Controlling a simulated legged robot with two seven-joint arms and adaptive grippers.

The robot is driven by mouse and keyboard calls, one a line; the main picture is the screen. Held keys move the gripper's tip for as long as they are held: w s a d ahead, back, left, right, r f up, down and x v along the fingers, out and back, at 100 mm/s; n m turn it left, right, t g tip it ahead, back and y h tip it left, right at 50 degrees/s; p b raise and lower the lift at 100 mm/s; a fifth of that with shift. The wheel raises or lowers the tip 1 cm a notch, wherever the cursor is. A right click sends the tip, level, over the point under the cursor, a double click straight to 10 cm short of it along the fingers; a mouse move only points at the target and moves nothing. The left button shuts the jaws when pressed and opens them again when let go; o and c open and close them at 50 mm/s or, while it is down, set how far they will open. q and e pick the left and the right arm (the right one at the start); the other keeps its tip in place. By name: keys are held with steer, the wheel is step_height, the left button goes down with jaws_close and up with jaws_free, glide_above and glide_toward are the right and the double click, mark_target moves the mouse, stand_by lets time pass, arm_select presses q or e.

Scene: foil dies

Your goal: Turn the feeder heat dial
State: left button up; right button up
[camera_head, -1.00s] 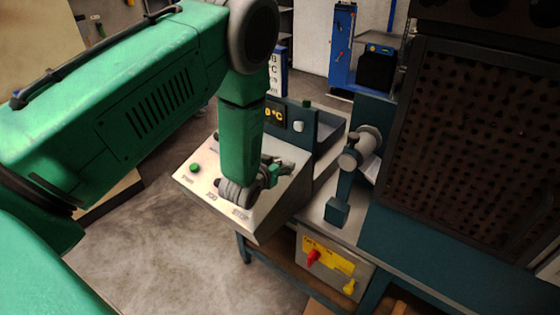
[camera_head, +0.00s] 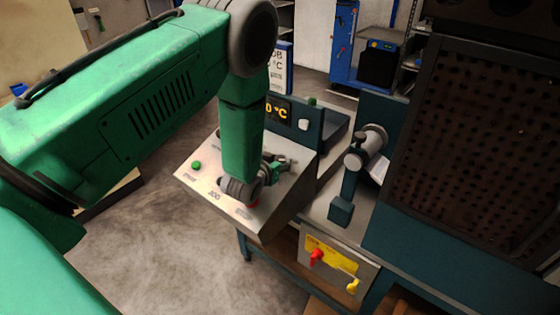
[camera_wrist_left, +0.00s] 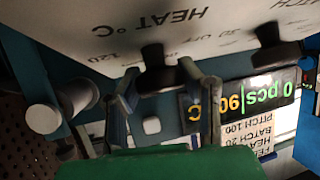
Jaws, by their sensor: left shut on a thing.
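The feeder heat dial (camera_wrist_left: 154,68) is a dark knob on a pale panel, below the upside-down "HEAT °C" lettering in the left wrist view. My left gripper (camera_wrist_left: 160,92) has one finger on each side of it and is shut on it. In the head view the gripper (camera_head: 276,166) is at the sloped control panel (camera_head: 215,182), and my arm hides much of the panel, including the dial. The dial's pointer is not readable. My right gripper is not in view.
A second dark knob (camera_wrist_left: 274,45) is beside the dial. A lit display (camera_wrist_left: 240,98) shows "0 pcs" and "90 °C". The panel has a green button (camera_head: 196,165) and a partly hidden red one (camera_head: 252,206). A perforated dark guard (camera_head: 470,150) stands at the right.

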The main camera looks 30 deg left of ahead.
arm_select(q)
steer(key=shift+o, duration=0.2)
steer(key=shift+w+a+r+m+h, duration=0.1)
steer(key=shift+a+r+m+h, duration=0.1)
steer(key=shift+a+m+h, duration=0.15)
steer(key=shift+w+d+r+m+t+h+b, duration=0.1)
steer(key=shift+d+m+t+h+b, duration=0.1)
steer(key=shift+m+h, duration=0.4)
steer(key=shift+d+m+t+h+b, duration=0.15)
steer(key=shift+m+h, duration=0.2)
steer(key=shift+m, duration=0.3)
steer(key=m+g+h, duration=0.1)
steer(key=m+h, duration=0.3)
steer(key=m, duration=0.1)
steer(key=shift+a, duration=0.1)
steer(key=m+g+h, duration=0.2)
steer(key=m, duration=0.1)
steer(key=shift+m+h+b, duration=0.3)
steer(key=shift+b, duration=0.05)
steer(key=shift+c, duration=0.2)
steer(key=shift+o, duration=0.2)
steer(key=shift+s+m+g+h, duration=0.25)
steer(key=shift+m+g+h, duration=0.25)
steer(key=shift+m, duration=0.3)
steer(key=o, duration=1.2)
steer(key=shift+s, duration=0.1)
steer(key=shift+f, duration=0.2)
